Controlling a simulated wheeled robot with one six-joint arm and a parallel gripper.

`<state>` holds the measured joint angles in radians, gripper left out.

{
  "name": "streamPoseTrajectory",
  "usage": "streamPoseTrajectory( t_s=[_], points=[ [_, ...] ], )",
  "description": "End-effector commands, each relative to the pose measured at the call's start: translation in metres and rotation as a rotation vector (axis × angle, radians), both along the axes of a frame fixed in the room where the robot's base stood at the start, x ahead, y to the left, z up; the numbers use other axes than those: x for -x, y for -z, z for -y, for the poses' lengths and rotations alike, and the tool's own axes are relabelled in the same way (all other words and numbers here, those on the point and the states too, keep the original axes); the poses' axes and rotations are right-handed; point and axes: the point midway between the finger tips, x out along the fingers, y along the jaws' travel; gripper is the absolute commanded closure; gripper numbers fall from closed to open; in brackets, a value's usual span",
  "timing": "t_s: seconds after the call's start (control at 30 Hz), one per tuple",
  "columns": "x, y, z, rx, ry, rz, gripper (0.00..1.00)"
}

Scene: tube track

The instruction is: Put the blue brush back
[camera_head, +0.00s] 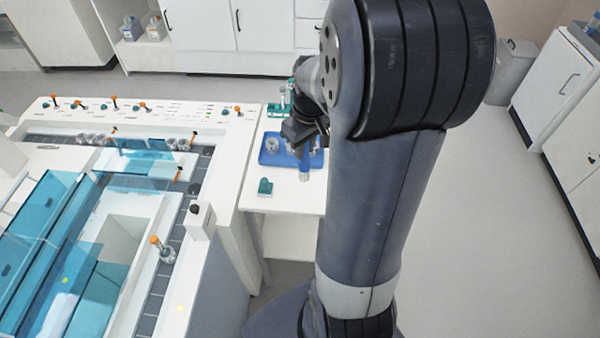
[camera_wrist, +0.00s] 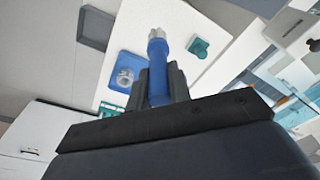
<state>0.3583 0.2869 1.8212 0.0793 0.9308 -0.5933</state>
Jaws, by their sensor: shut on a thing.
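The blue brush (camera_wrist: 157,70) is between my gripper's fingers (camera_wrist: 158,82) in the wrist view, with its pale grey end pointing away from the gripper. In the head view the brush (camera_head: 304,168) hangs below my gripper (camera_head: 303,142), in front of the blue tray's right part. My gripper is shut on the brush. A blue tray (camera_wrist: 125,92) with a clear round vessel (camera_wrist: 125,76) shows beside the brush in the wrist view; the tray (camera_head: 268,160) also shows in the head view. A teal holder (camera_head: 265,187) stands on the white side table, nearer than the tray; it also shows in the wrist view (camera_wrist: 199,47).
The white side table (camera_head: 286,199) has bare room around the teal holder. The large white track machine (camera_head: 228,150) with blue clear covers stands to its left. Another teal rack (camera_head: 279,108) is behind the tray. White cabinets line the back.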

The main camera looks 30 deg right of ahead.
Motion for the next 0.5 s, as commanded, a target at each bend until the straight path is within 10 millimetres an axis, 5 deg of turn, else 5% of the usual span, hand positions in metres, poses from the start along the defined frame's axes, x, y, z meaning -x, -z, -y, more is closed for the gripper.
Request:
streamPoseTrajectory(
  t_s=[0.5],
  points=[
    [0.000, 0.070, 0.000, 0.000, 0.000, -0.003, 1.00]
  ],
)
